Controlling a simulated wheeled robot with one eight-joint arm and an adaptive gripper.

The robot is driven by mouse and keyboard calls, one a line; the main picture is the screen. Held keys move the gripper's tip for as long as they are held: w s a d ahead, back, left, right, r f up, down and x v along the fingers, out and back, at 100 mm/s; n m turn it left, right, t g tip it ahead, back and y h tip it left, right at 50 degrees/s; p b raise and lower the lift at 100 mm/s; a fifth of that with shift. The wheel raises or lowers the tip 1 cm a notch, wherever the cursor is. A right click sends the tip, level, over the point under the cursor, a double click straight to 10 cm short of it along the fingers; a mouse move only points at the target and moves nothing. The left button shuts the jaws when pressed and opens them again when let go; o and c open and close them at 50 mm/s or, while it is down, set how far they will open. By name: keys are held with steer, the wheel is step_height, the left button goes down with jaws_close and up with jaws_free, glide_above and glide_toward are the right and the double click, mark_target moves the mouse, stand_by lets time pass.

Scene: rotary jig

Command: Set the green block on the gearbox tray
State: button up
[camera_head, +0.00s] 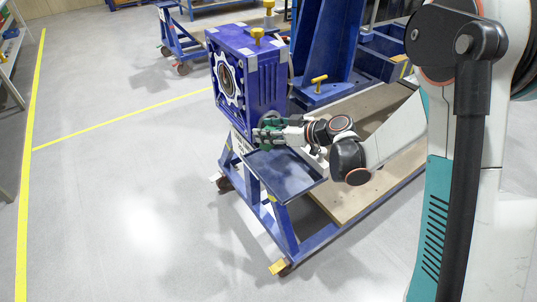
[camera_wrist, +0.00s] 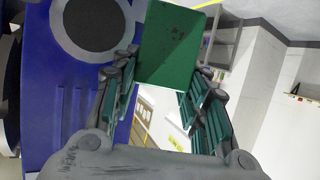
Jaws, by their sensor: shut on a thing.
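The green block (camera_wrist: 170,45) is held between the fingers of my gripper (camera_wrist: 163,80) in the wrist view. My gripper is shut on it, and the block's far end sticks out past the fingertips. In the head view my gripper (camera_head: 268,131) is over the back part of the blue gearbox tray (camera_head: 300,183), close to the front of the gearbox. Green shows at the fingertips there, but block and green finger pads are hard to tell apart. The block appears to be above the tray; the gap is unclear. The tray's visible surface is bare.
The blue gearbox (camera_head: 247,75) with a round flange stands right behind the tray; it also fills the left of the wrist view (camera_wrist: 60,100). A blue column (camera_head: 325,45) and a yellow-handled knob (camera_head: 319,80) stand to the right. The floor at left is clear.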

mark_target(268, 148)
steer(key=shift+f+b, duration=1.25)
steer(key=shift+f, duration=2.45)
steer(key=shift+f, duration=0.15)
steer(key=o, duration=1.3)
steer(key=p+v, duration=0.3)
steer(key=v, duration=0.9)
steer(key=shift+r, duration=0.3)
